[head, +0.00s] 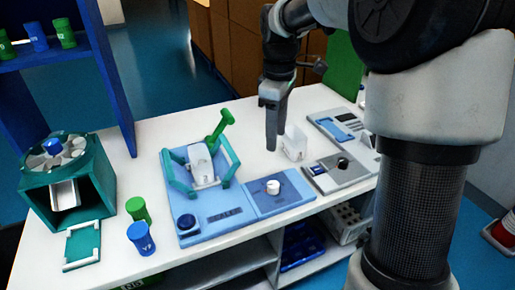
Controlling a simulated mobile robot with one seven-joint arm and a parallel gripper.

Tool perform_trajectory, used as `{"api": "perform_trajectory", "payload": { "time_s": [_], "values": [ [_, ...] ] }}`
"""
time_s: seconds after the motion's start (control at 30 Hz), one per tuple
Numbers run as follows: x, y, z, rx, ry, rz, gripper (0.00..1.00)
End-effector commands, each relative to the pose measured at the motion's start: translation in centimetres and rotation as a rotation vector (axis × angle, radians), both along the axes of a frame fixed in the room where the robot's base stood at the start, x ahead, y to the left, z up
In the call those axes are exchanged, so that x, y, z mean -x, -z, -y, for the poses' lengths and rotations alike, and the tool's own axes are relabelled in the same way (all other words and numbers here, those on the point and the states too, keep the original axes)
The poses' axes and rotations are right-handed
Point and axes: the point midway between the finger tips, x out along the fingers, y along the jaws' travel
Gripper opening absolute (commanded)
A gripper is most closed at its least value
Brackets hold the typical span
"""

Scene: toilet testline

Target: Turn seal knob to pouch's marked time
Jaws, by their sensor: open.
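My gripper (273,128) hangs fingers down above the back middle of the white bench, seen side-on and empty. It is open. A white knob (273,187) stands on a flat blue panel (285,198), below the gripper in the picture and apart from it. A black knob (343,162) sits on a grey unit (338,175) to the right. I cannot tell which of these is the seal knob. A small blue item (319,169) lies on the grey unit's left part. No pouch can be made out for certain, and no marked time is readable.
A blue press with a green lever (219,127) stands left of the panel. A white block (294,142) is close right of the gripper. Green (138,211) and blue (141,238) cups and a teal machine (70,178) stand left. Bare bench lies behind the press.

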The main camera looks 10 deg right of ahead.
Motion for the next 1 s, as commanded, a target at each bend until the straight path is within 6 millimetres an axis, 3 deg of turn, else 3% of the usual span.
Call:
{"api": "perform_trajectory", "payload": {
  "time_s": [0.27, 0.8, 1.0],
  "values": [
    [-0.1, 3.5, 0.0, -0.004, -0.011, -0.008, 0.47],
    [-0.1, 14.9, 0.0, -0.003, -0.01, -0.007, 0.47],
    [-0.1, 17.1, 0.0, -0.003, -0.009, -0.005, 0.47]
  ]
}}
